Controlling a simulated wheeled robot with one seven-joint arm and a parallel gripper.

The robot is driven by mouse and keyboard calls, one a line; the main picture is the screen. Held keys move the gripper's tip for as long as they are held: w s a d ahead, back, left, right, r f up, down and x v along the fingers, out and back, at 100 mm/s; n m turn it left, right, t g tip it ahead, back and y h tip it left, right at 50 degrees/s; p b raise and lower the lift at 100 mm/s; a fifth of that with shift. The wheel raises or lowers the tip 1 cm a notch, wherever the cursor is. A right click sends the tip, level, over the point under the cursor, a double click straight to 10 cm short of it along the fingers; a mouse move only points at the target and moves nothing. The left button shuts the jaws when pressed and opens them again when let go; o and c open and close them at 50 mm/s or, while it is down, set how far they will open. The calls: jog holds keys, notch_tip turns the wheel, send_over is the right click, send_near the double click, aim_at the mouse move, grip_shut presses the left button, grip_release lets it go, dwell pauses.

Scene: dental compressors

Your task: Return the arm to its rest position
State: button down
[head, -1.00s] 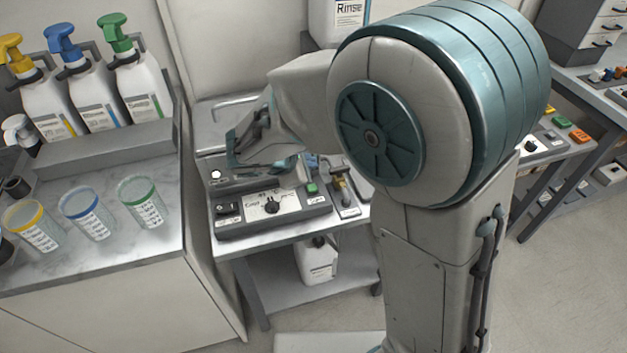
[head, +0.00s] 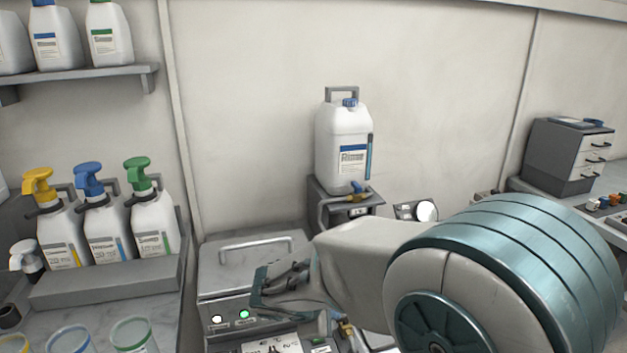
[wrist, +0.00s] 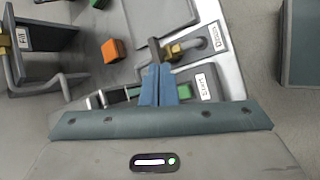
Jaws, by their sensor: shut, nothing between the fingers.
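My arm reaches across the head view from the lower right, with its large teal-banded joint in front. My gripper (head: 268,285) is over the grey lidded unit with a control panel (head: 225,335). In the wrist view my gripper's blue fingertips (wrist: 158,85) are pressed together with nothing between them. They point at a panel with a brass-fitted lever (wrist: 174,50); whether they touch anything there I cannot tell. Part of the panel is hidden behind my arm.
A white jug (head: 343,145) stands on a grey stand behind my arm. A drawer cabinet (head: 565,155) is at the right.

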jog(key=s+d+r+m+g+y+p, duration=0.1)
jog(key=s+d+r+m+y, duration=0.1)
jog(key=s+d+m, duration=0.3)
jog(key=s+d+r+m+g+y+p, duration=0.1)
jog(key=s+d+r+m+g+y, duration=0.1)
jog(key=s+d+m, duration=0.4)
jog(key=s+r+m+y, duration=0.1)
jog(key=s+r+m, duration=0.1)
jog(key=s+m, duration=0.3)
jog(key=shift+d+r+m+y, duration=0.15)
jog(key=shift+r+m+y, duration=0.2)
jog(key=shift+m, duration=0.15)
